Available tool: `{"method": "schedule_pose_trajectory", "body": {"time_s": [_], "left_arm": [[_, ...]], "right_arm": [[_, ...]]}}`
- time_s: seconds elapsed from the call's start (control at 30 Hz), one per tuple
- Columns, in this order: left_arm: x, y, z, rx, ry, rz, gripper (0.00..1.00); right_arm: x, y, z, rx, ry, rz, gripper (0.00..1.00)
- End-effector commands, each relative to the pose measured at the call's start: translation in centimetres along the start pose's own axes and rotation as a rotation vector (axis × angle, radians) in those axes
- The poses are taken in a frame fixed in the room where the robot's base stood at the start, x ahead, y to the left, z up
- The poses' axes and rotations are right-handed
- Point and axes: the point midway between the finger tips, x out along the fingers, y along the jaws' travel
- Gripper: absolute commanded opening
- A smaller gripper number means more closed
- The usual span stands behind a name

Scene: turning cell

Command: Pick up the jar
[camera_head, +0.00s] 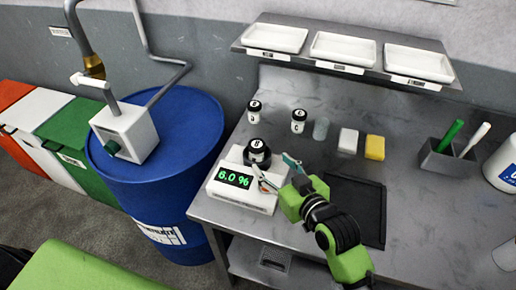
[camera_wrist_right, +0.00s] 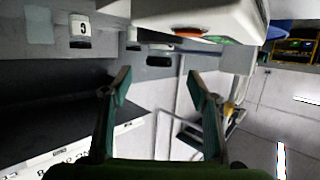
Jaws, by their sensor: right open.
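My left gripper is not in view.
A shelf with white trays (camera_head: 343,48) overhangs the back. A blue drum (camera_head: 180,150) stands left of the bench.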

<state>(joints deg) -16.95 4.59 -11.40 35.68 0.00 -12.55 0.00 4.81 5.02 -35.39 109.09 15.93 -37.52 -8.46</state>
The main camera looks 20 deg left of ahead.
Motion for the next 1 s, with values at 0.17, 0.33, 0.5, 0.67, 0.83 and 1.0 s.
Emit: {"method": "schedule_pose_trajectory", "body": {"time_s": [0.17,0.33,0.5,0.67,0.83,1.0], "left_arm": [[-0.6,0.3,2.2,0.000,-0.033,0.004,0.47],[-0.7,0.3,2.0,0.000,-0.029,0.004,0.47],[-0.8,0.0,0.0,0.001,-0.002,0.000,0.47],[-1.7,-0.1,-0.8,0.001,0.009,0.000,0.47],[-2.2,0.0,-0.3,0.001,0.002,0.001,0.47],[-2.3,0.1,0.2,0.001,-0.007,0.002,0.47]], "right_arm": [[3.1,0.1,-0.2,0.000,0.000,0.001,0.54],[4.8,0.1,-0.1,0.000,0.000,0.001,0.54],[5.5,0.0,-0.2,0.000,0.000,0.001,0.54],[7.0,0.0,-0.9,0.001,-0.001,0.000,0.54],[9.1,0.0,-1.1,0.000,0.000,0.001,0.54],[10.3,0.0,-1.1,0.000,0.000,0.001,0.54]]}}
